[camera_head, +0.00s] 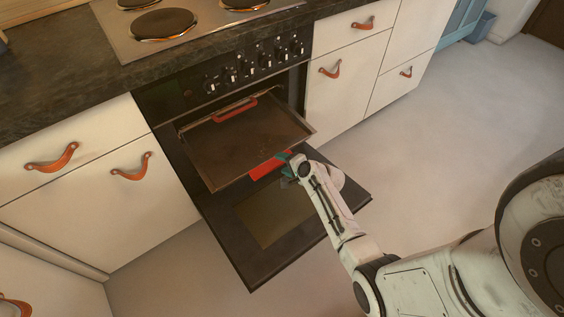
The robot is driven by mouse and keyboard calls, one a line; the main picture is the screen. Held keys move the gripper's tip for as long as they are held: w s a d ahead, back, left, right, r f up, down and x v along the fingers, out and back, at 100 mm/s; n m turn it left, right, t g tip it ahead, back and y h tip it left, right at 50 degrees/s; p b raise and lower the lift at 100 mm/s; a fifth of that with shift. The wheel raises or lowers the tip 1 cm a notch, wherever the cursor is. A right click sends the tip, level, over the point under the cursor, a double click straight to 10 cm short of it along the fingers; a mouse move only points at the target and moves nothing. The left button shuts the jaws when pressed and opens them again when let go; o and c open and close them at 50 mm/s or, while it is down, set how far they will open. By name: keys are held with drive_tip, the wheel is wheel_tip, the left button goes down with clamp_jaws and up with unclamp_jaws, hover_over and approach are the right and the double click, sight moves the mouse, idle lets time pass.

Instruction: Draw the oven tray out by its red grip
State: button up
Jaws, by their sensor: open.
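The oven tray (225,145) is a dark, shallow pan that sticks out of the oven over the lowered door (270,210). A red grip (268,168) is at its near edge, toward the right. A second red bar (235,109) shows at the tray's far edge, by the oven opening. My gripper (287,164), with teal fingers, is open at the right end of the near red grip. My own wrist partly hides the fingers, so I cannot tell whether the grip is between them or whether they touch it.
The oven's knobs (253,65) are above the opening, below a dark worktop (70,75) with hot plates (162,23). White cupboards with orange leather pulls (132,167) flank the oven. The floor (440,130) to the right is clear.

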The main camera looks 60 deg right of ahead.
drive_tip(key=p+v, duration=0.1)
drive_tip(key=v, duration=0.8)
drive_tip(key=shift+p, duration=0.4)
drive_tip(key=shift+f, duration=0.1)
